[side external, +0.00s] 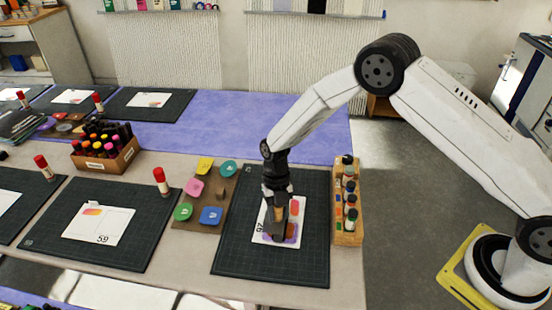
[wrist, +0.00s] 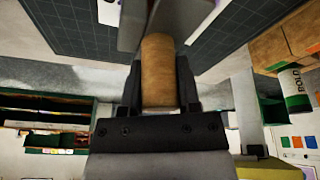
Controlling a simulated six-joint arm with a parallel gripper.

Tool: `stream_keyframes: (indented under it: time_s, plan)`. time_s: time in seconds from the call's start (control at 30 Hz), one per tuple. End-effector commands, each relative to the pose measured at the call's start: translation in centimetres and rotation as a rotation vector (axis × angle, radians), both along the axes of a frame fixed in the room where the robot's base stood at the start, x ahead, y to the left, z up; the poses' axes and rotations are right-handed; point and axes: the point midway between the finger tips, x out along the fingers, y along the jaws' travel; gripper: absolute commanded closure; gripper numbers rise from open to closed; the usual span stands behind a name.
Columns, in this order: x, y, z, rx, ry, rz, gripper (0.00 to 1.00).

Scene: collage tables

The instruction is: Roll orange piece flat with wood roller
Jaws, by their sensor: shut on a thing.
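My gripper (side external: 278,200) is low over the white paper (side external: 262,213) on the right-hand dark cutting mat (side external: 232,240). The orange piece (side external: 294,209) shows on the paper just right of the gripper, with a purple area near it. In the wrist view my gripper (wrist: 158,92) is shut on the wood roller (wrist: 157,68), a tan cylinder held lengthwise between the fingers. The roller is hard to make out in the side view. The gripper hides part of the paper, and I cannot tell whether the roller touches the orange piece.
A wooden rack of bottles (side external: 348,205) stands close right of the mat. A brown board with colored discs (side external: 192,187) lies to its left. A red-capped glue stick (side external: 160,181) stands upright by another mat (side external: 48,230). A box of markers (side external: 105,155) is farther back left.

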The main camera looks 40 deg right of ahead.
Motion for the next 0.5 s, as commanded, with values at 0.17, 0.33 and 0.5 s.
stream_keyframes:
  time_s: [0.17, 0.33, 0.5]
  plan:
    - [-0.1, 0.0, 0.8, -0.001, 0.001, 0.0, 1.0]
    - [0.0, 0.0, 2.0, 0.0, 0.0, -0.001, 1.0]
    - [0.0, 0.0, 3.3, 0.0, -0.001, -0.001, 1.0]
